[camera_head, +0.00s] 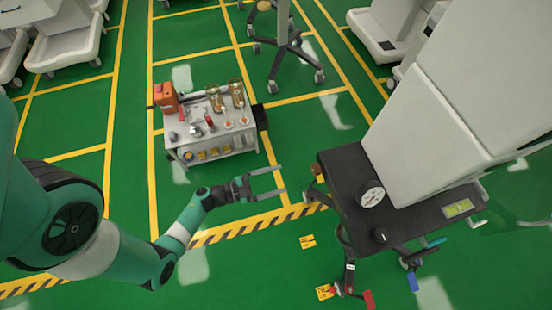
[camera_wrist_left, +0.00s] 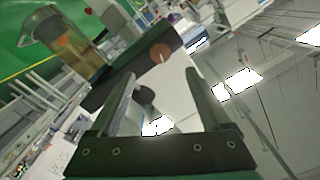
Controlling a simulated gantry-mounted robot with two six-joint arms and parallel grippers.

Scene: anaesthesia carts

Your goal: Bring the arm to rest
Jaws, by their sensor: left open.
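My left arm, green with grey links, comes in from the left in the head view. Its gripper (camera_head: 282,181) is open, with two thin grey fingers spread apart and nothing between them. It hangs in front of the white equipment cart (camera_head: 215,165) and left of the dark-topped machine (camera_head: 350,165). In the left wrist view the same gripper (camera_wrist_left: 160,85) shows both fingers apart, with no object held. My right gripper does not show in either view.
The machine carries a gauge (camera_head: 370,197) and a dark knob (camera_head: 380,236). The cart holds an orange box (camera_head: 165,96) and glass cylinders (camera_head: 236,93). A wheeled stand (camera_head: 285,45) is behind. A clear jar (camera_wrist_left: 68,45) shows in the wrist view. Green floor is open at lower centre.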

